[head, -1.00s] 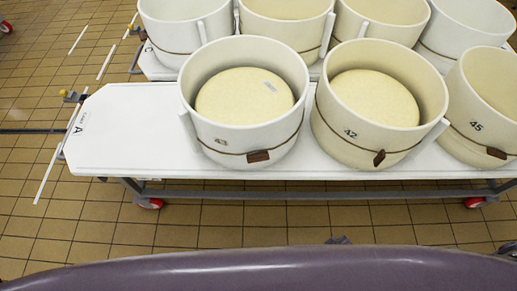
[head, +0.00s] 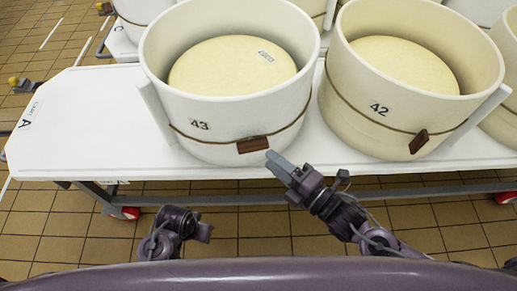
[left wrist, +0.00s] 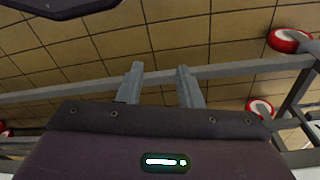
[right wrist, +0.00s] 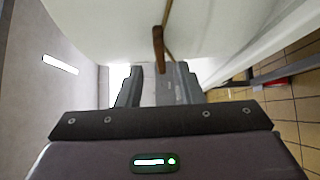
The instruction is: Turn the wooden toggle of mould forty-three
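Mould 43 (head: 225,112) is a cream tub with a pale cheese inside, standing on the white table. Its brown wooden toggle (head: 252,145) hangs on a cord around the front wall, lying nearly level. My right gripper (head: 279,166) is just below and right of the toggle. In the right wrist view the toggle (right wrist: 158,50) appears edge-on ahead of the open fingers (right wrist: 158,78), roughly between their tips; I cannot tell whether they touch it. My left gripper (left wrist: 160,75) is open and empty, low in front of the table over the tiled floor.
Mould 42 (head: 400,105), with its own toggle (head: 419,141), stands close on the right. The white table (head: 85,125) is bare to the left of mould 43. Its grey lower rail (head: 400,186) and red wheels (head: 125,213) show beneath.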

